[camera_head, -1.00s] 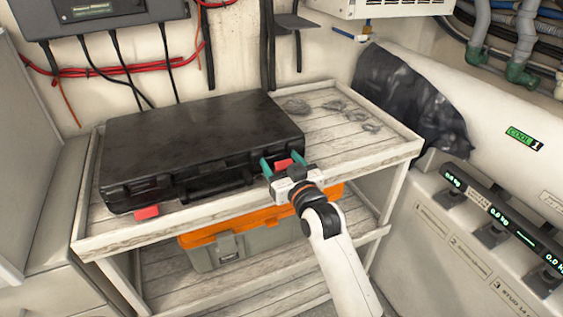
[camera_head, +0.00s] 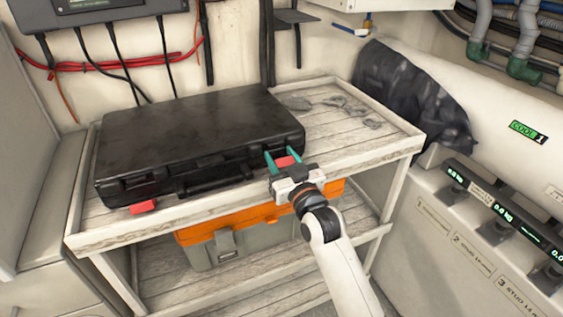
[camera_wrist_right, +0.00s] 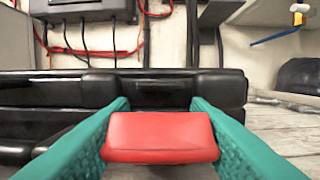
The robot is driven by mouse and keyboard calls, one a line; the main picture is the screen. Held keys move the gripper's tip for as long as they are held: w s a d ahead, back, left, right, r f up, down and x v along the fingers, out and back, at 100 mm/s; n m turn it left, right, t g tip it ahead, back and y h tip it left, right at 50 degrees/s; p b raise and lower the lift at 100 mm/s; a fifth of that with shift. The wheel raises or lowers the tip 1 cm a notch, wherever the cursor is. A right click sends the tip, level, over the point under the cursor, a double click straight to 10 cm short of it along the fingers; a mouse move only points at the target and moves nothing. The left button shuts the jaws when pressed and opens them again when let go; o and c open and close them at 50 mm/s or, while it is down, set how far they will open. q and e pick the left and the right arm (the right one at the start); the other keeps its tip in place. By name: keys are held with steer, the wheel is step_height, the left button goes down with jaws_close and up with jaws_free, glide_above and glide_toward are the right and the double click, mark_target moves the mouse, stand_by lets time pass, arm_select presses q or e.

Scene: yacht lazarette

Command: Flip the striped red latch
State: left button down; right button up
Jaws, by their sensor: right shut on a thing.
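A black hard case (camera_head: 195,135) lies closed on the upper shelf of a slatted wooden rack. Two red latches sit along its front edge. The left red latch (camera_head: 143,207) is free and sticks out from the case front. The right red latch (camera_head: 286,162) is between the teal fingers of my right gripper (camera_head: 283,156). In the right wrist view this red latch (camera_wrist_right: 160,137) fills the gap between both fingers, in front of the case. I cannot make out stripes on either latch. My left gripper is out of view.
The rack's raised front rim (camera_head: 160,226) runs below the case. Several flat grey pieces (camera_head: 345,107) lie to the right of the case. An orange and grey toolbox (camera_head: 225,245) stands on the lower shelf. A white cylinder (camera_head: 500,115) is at the right.

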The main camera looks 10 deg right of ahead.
steer(key=o, duration=1)
steer(key=v, duration=1.2)
